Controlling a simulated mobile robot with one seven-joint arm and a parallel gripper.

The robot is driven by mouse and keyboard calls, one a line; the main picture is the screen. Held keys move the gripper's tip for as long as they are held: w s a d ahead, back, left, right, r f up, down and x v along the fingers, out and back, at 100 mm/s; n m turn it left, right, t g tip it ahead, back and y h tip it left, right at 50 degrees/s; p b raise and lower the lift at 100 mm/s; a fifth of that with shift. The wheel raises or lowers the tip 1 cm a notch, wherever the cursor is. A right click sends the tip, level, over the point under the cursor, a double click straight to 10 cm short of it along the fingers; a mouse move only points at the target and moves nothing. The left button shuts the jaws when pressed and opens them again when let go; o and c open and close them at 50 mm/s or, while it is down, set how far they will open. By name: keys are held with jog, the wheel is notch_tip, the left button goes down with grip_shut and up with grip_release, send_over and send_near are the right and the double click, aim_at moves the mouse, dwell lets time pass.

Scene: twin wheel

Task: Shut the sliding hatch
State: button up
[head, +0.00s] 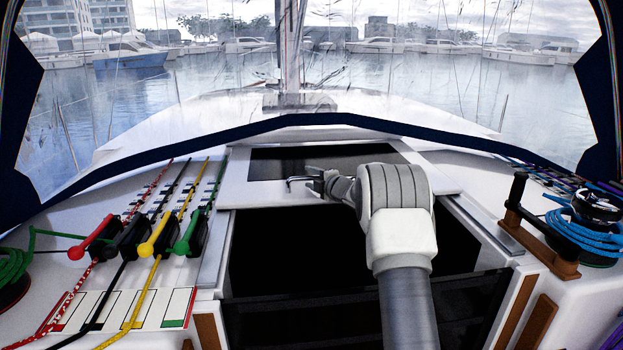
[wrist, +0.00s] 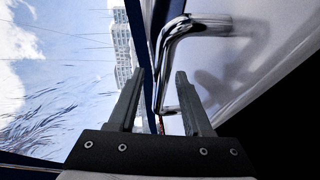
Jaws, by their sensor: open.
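The sliding hatch (head: 236,180) is a white-framed panel with a dark window, slid forward toward the mast. Behind it the companionway opening (head: 285,250) shows wide and black. The hatch's bent chrome handle (head: 297,179) stands at its near part. In the wrist view the handle (wrist: 181,38) rises from the white hatch surface (wrist: 245,65), and its lower end shows in the gap between my fingers. My gripper (head: 318,180) is open at the handle, with its fingers (wrist: 160,80) apart. I cannot tell whether either finger touches the handle.
Rope clutches with red, black, yellow and green levers (head: 140,235) stand left of the opening. A winch with blue rope (head: 595,210) and a black handle (head: 515,190) stand at the right. Metal rails (head: 215,250) flank the opening. A dark-edged windscreen arches ahead.

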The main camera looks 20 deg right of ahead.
jog(key=shift+c, duration=0.2)
grip_shut()
dwell(1.2)
